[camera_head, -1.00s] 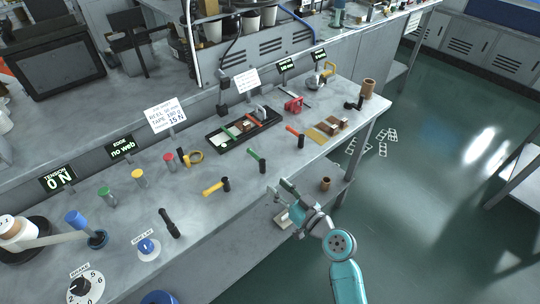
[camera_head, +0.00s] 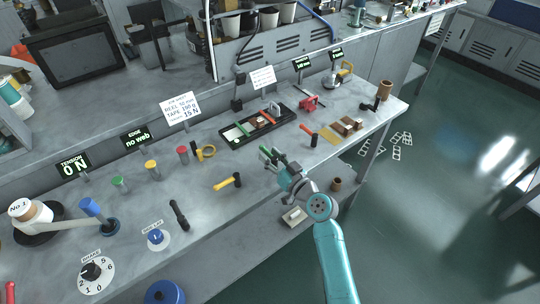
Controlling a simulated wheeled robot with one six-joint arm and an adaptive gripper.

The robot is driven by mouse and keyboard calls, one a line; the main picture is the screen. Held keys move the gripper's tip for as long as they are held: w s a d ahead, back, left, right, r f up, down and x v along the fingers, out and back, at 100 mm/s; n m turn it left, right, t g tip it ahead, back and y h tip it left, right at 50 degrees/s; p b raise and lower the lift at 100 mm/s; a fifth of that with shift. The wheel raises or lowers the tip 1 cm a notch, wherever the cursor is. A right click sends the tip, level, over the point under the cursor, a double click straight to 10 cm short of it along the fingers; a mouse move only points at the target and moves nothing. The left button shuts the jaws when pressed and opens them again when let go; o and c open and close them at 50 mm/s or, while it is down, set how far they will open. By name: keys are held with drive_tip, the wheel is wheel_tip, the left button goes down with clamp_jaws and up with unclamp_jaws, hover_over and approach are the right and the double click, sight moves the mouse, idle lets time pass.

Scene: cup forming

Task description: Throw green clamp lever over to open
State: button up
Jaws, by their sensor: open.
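The green clamp lever (camera_head: 265,151) is on the front part of the bench, between the yellow-handled lever (camera_head: 227,182) and the orange-red-handled lever (camera_head: 308,131). My gripper (camera_head: 270,155) is open and right at the green lever. Its fingers overlap the lever in the picture and hide most of it, including its black pivot. I cannot tell whether the fingers touch the handle.
A black tray (camera_head: 233,141) with parts lies behind my gripper. Green, yellow and red capped posts stand at left, with a tape roll (camera_head: 206,152). A brown cup (camera_head: 336,184) is below the bench edge.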

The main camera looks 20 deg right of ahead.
drive_tip(key=shift+w+a, duration=0.1)
drive_tip(key=shift+w, duration=0.2)
clamp_jaws()
drive_tip(key=shift+y, duration=0.4)
drive_tip(key=n+g+y, duration=0.2)
drive_tip(key=y, duration=0.1)
drive_tip(key=n+y, duration=0.1)
drive_tip(key=shift+s+a+n+g, duration=0.15)
drive_tip(key=shift+a+n+g, duration=0.15)
drive_tip(key=shift+g, duration=0.1)
drive_tip(key=shift+s+a+f+n+g+y, duration=0.1)
drive_tip(key=shift+n+g+y, duration=0.45)
drive_tip(key=shift+y, duration=0.15)
drive_tip(key=shift+s+a+n+g+y, duration=0.1)
drive_tip(key=shift+n+g+y, duration=0.45)
drive_tip(key=shift+y, duration=0.15)
drive_tip(key=shift+f, duration=0.1)
